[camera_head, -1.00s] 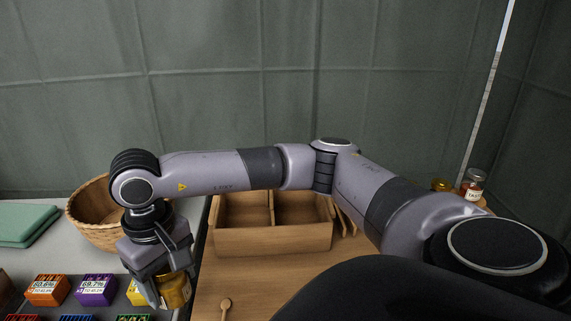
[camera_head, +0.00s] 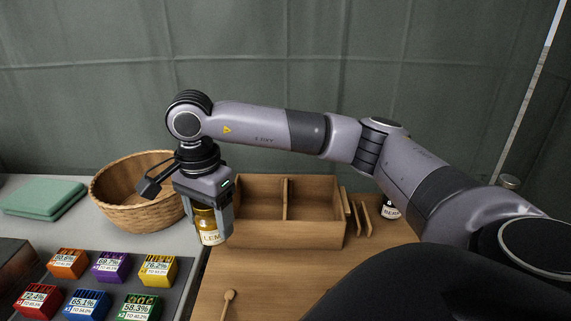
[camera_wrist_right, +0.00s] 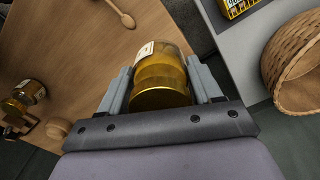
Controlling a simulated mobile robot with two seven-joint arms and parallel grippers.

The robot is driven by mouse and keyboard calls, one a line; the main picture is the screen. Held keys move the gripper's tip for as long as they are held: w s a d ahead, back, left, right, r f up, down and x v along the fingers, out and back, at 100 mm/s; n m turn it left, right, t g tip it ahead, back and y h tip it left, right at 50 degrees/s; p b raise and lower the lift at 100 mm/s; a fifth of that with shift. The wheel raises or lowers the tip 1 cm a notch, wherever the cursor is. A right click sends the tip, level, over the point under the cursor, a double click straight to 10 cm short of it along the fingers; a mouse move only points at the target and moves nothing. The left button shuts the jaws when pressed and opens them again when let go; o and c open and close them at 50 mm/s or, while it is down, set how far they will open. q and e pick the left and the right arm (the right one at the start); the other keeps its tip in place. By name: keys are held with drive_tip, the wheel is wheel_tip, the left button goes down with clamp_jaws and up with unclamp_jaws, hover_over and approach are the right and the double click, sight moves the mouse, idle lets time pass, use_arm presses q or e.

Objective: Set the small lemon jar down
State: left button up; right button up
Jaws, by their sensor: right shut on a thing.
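The small lemon jar (camera_head: 210,228) is yellow with a white label reading "LEM". My right gripper (camera_head: 209,216) is shut on it and holds it upright near the left edge of the wooden table. In the right wrist view the jar (camera_wrist_right: 160,75) sits between the two fingers of my right gripper (camera_wrist_right: 163,85). I cannot tell from these views whether its base touches the table. My left gripper is not in view.
A wooden divided box (camera_head: 290,235) stands just right of the jar. A wicker basket (camera_head: 135,215) is to the left. A dark tray (camera_head: 178,300) holds several coloured boxes. A wooden spoon (camera_head: 228,300) lies on the wooden table (camera_head: 265,285). Another jar (camera_head: 390,208) stands behind my arm.

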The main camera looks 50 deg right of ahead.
drive_tip(key=m, duration=0.1)
drive_tip(key=d+r+m, duration=0.1)
drive_tip(key=m, duration=0.1)
drive_tip(key=w+m, duration=0.1)
drive_tip(key=m, duration=0.1)
drive_tip(key=shift+d+r, duration=0.25)
drive_tip(key=shift+d, duration=0.15)
drive_tip(key=w+d+r+n+p, duration=0.1)
drive_tip(key=d+r+n, duration=0.45)
drive_tip(key=n, duration=1.15)
drive_tip(key=w+d+r+n, duration=0.1)
drive_tip(key=d+r+n, duration=0.45)
drive_tip(key=n, duration=1.15)
drive_tip(key=shift+d+f+b, duration=0.2)
drive_tip(key=shift+f+b, duration=0.45)
drive_tip(key=shift+f, duration=3)
drive_tip(key=shift+d+f+b, duration=0.25)
drive_tip(key=shift+f+b, duration=0.4)
drive_tip(key=shift+f, duration=2.95)
drive_tip(key=shift+d+f+b, duration=0.2)
drive_tip(key=shift+f+b, duration=0.45)
drive_tip(key=shift+f, duration=3)
